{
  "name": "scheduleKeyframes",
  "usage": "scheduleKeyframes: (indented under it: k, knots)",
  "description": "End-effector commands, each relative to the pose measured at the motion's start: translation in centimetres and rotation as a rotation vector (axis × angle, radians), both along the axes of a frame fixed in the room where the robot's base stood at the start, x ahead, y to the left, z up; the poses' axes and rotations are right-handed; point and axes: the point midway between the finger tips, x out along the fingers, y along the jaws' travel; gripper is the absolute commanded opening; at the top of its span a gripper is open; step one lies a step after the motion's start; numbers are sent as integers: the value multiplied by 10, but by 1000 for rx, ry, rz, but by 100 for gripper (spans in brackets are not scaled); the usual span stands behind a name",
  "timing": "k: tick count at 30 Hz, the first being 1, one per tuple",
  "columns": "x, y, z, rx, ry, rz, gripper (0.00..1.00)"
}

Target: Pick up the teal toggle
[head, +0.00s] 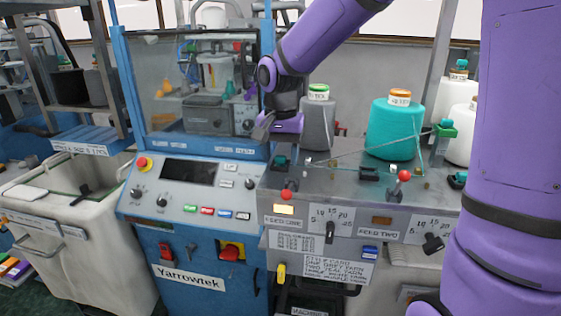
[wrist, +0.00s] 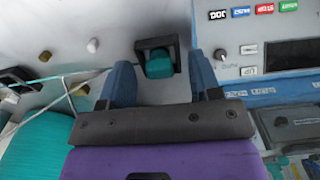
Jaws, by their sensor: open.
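The teal toggle (head: 281,160) sits in a small dark bracket on the top of the grey machine, near its left end. In the wrist view the teal toggle (wrist: 159,63) shows between and just beyond the fingertips, its near side clear and its far side framed by the dark bracket. My gripper (head: 265,132) hangs over the machine top, close above and slightly left of the toggle in the head view. In the wrist view my gripper (wrist: 163,72) is open, with one blue-grey finger on each side of the toggle. Contact cannot be told.
A teal yarn cone (head: 395,130) and a grey cone (head: 318,122) stand behind. A yarn strand (head: 350,152) crosses the machine top. A red-knobbed lever (head: 404,177) and another dark bracket (head: 369,174) lie to the right. The blue control cabinet (head: 190,182) is at left.

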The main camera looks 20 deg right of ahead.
Motion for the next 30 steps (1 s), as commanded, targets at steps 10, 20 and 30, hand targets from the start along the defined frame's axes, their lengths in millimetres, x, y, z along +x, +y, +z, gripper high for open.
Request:
scheduleKeyframes:
  k: [10, 20, 30]
  knots:
    - [0, 0, 0, 0, 0, 0, 23]
    - [0, 0, 0, 0, 0, 0, 13]
    - [0, 0, 13, 0, -1, -1, 13]
